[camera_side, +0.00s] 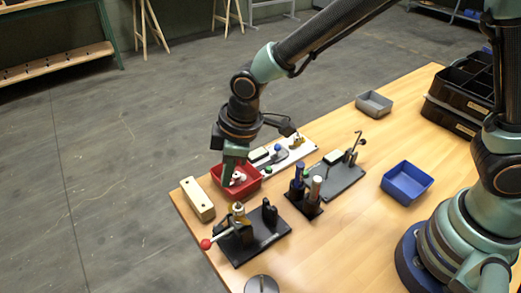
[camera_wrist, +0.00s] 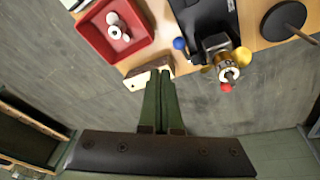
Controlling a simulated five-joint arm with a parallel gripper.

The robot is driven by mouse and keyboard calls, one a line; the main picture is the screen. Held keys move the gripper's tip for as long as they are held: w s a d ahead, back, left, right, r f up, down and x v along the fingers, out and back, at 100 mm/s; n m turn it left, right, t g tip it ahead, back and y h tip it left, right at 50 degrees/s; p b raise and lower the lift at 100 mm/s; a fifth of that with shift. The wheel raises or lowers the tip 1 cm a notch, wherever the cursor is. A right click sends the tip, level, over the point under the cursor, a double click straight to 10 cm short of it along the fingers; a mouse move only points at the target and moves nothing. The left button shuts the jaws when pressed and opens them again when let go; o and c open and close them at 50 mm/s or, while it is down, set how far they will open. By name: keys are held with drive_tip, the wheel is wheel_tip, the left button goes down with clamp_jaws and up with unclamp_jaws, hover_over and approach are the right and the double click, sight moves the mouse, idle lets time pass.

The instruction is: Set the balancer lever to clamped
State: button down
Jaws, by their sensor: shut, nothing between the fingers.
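A black-based fixture (camera_side: 262,240) stands near the table's left edge. A lever with a red ball knob (camera_side: 206,243) sticks out from it toward that edge; I take this to be the balancer lever, though no label is readable. My gripper (camera_side: 229,178) is over the red tray area, apart from the lever. In the wrist view its green fingers (camera_wrist: 160,76) are together and empty, seen against the wooden block.
A red tray (camera_side: 215,172) holds white parts. A wooden block (camera_side: 194,190) lies at the table edge. A holder with upright handles (camera_side: 304,201), another black fixture (camera_side: 345,178), a blue bin (camera_side: 407,196) and a grey bin (camera_side: 374,112) stand to the right. Bare table lies between them.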

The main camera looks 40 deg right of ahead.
drive_tip(key=shift+s+d+r, duration=0.15)
drive_tip(key=shift+d+r, duration=0.2)
drive_tip(key=shift+d, duration=0.4)
drive_tip(key=shift+s+d+r, duration=0.15)
drive_tip(key=shift+d+r, duration=0.25)
drive_tip(key=shift+d, duration=0.3)
drive_tip(key=shift+s+d+r, duration=0.15)
drive_tip(key=shift+d+r, duration=0.2)
drive_tip(key=shift+d, duration=0.4)
drive_tip(key=s+d+r+m+t, duration=0.1)
drive_tip(key=s+d+r+m, duration=0.1)
drive_tip(key=d, duration=0.5)
drive_tip(key=s+d+r+m+t+h, duration=0.1)
drive_tip(key=s+d+r+m, duration=0.1)
drive_tip(key=d+r+m, duration=0.3)
drive_tip(key=s+d+r+m+t, duration=0.1)
drive_tip(key=s+d+r+m, duration=0.2)
drive_tip(key=d, duration=0.6)
wheel_tip(320, 180, up, 3)
drive_tip(key=shift+f+m+h, duration=0.2)
drive_tip(key=shift+m+h, duration=0.1)
drive_tip(key=shift+m, duration=0.4)
